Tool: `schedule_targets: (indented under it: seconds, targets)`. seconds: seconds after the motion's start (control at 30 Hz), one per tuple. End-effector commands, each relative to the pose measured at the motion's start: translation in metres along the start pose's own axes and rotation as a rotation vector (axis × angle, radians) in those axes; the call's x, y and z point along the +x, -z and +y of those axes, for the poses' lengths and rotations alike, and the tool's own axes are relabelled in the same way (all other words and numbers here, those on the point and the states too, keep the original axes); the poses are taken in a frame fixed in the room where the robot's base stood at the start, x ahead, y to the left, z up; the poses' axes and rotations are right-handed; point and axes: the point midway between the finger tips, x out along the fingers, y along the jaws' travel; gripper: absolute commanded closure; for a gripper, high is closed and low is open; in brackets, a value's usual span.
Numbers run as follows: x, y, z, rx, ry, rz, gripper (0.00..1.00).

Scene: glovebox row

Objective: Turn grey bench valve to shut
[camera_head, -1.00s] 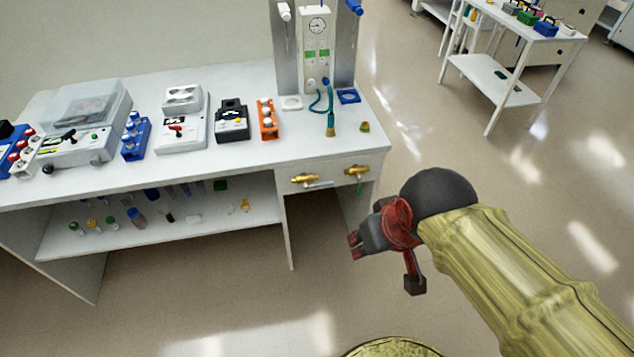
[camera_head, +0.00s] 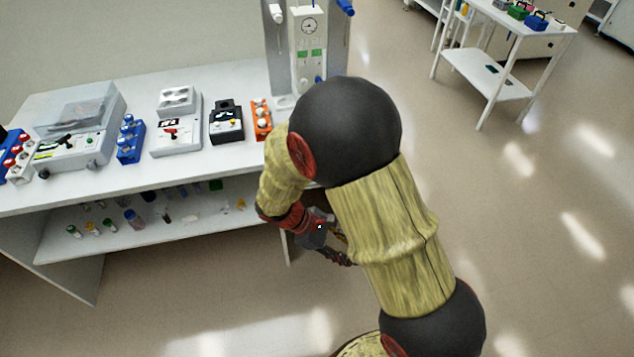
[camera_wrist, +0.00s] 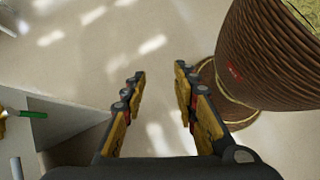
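In the wrist view, a grey handle (camera_wrist: 16,168) shows at the lower left edge; it looks like that of the grey bench valve, whose body is out of frame. Above it is a green handle (camera_wrist: 33,114) with a bit of brass at the picture's edge. In the head view my arm hides both valves on the bench front. My gripper (camera_wrist: 160,72) is open and empty, its fingers over bare floor. It sits to the right of the handles in the wrist view, apart from them. In the head view it is low in front of the bench's right end.
The white bench (camera_head: 60,190) carries several devices, including a black one (camera_head: 227,122) and an orange rack (camera_head: 261,118). Its lower shelf (camera_head: 150,237) holds small bottles. A white side table (camera_head: 490,75) stands at the back right. The floor between is clear.

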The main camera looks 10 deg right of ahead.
Motion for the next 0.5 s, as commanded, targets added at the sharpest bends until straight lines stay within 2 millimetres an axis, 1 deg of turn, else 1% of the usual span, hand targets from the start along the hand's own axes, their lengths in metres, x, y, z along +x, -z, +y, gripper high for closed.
schedule_targets:
  seconds: [0.03,0.1,0.27,0.3,0.4,0.5]
  targets:
    - [0.010,0.009,0.005,-0.088,-0.027,-0.059,0.71]
    - [0.022,0.020,0.017,-0.218,-0.074,-0.141,0.71]
    - [0.047,0.049,0.047,-0.530,-0.180,-0.342,0.71]
    - [0.052,0.058,0.055,-0.612,-0.208,-0.396,0.71]
    - [0.062,0.081,0.075,-0.810,-0.273,-0.534,0.71]
    - [0.068,0.104,0.095,-0.987,-0.332,-0.669,0.71]
